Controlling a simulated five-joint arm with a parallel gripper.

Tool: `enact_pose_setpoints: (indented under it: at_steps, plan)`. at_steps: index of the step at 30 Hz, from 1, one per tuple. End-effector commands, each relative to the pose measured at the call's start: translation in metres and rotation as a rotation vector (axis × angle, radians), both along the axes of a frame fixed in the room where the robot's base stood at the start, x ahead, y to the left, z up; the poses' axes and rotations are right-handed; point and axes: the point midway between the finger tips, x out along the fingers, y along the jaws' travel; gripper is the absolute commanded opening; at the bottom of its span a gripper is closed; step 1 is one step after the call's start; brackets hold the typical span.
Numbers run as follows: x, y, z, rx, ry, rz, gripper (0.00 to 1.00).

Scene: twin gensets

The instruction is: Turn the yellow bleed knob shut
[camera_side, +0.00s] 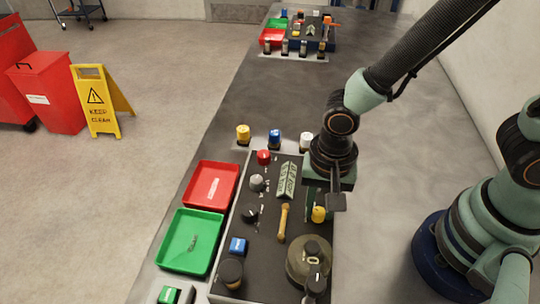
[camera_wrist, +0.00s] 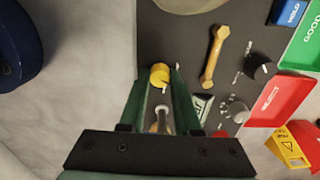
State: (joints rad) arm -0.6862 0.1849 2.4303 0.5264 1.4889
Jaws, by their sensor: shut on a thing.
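The yellow bleed knob (camera_side: 318,214) sits on the right side of the dark panel (camera_side: 262,210). In the wrist view the knob (camera_wrist: 159,72) lies between the tips of my gripper's two green fingers, with a small white mark on its near side. My gripper (camera_wrist: 158,82) is shut on the knob, one finger on each side. In the side view my gripper (camera_side: 314,200) reaches down at the knob, and the contact there is too small to make out.
A yellow lever (camera_side: 283,222) lies left of the knob, and a large round dial (camera_side: 310,258) is nearer the camera. Red (camera_side: 212,186) and green (camera_side: 190,242) trays are at the panel's left. Yellow (camera_side: 243,132), blue (camera_side: 275,138) and white (camera_side: 306,140) caps stand behind.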

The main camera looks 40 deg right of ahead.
Motion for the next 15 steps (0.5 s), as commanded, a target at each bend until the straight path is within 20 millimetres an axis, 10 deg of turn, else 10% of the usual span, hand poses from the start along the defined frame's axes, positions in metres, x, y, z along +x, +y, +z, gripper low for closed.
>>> enact_pose_setpoints:
  at_steps: [15]
  plan:
    - [0.0000, 0.0003, 0.0008, 0.000, 0.000, 0.482, 0.00]
